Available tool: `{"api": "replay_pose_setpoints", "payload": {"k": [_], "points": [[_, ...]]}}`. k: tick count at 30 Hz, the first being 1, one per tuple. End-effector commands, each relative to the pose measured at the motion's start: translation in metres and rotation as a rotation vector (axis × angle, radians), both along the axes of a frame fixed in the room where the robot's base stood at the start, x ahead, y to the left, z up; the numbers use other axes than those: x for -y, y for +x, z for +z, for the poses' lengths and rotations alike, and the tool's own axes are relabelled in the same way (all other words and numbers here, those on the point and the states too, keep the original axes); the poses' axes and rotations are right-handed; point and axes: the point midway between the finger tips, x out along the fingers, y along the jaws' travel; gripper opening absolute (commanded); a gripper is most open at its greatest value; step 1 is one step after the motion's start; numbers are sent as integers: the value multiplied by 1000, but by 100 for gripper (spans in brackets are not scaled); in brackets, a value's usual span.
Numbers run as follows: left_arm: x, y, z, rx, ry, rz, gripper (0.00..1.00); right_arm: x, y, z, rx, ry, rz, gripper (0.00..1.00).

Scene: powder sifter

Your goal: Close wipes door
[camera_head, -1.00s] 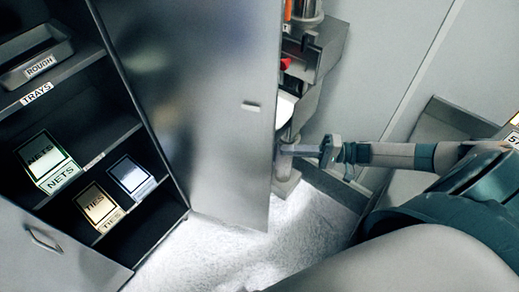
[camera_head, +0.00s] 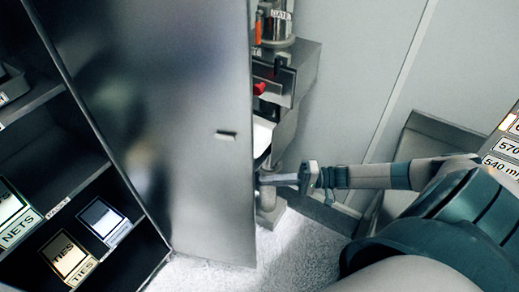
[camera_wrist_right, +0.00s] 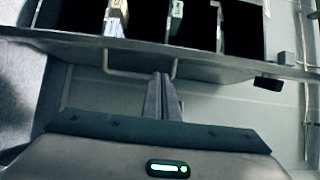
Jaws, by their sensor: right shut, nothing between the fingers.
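The wipes door, which I take to be the tall grey metal panel (camera_head: 160,150), stands open from the dark cabinet at left in the head view. A small handle or latch (camera_head: 227,135) sits near its free edge. My right gripper (camera_head: 264,180) is shut and empty, with its tips at that free edge, on the right side; contact cannot be told. In the right wrist view, my shut fingers (camera_wrist_right: 162,80) point toward a U-shaped handle (camera_wrist_right: 140,72) under a grey cabinet edge. My left gripper is not in view.
The cabinet shelves hold boxes labelled NETS (camera_head: 18,230) and TIES (camera_head: 68,258), and a dark-faced box (camera_head: 103,220). Behind the door's edge stands equipment with a red part (camera_head: 259,89). A pale wall is behind; speckled floor (camera_head: 290,245) shows below.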

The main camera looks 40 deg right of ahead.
Motion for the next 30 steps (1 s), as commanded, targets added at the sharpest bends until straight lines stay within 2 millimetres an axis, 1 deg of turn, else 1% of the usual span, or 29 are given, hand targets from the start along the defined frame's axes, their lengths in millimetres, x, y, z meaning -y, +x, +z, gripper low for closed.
{"api": "replay_pose_setpoints", "payload": {"k": [5, 12, 18, 24, 30], "points": [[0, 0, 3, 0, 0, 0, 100, -17, 11, 2, 2, 3, 1, 0], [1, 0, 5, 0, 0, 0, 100, -48, 31, 1, 3, 3, 1, 0], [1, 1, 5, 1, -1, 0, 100, -68, 45, 1, 2, 3, 1, 0], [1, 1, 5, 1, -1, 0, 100, -77, 51, 0, 1, 1, 1, 0], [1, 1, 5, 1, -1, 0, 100, -77, 51, 0, 0, 0, 1, 0]]}}
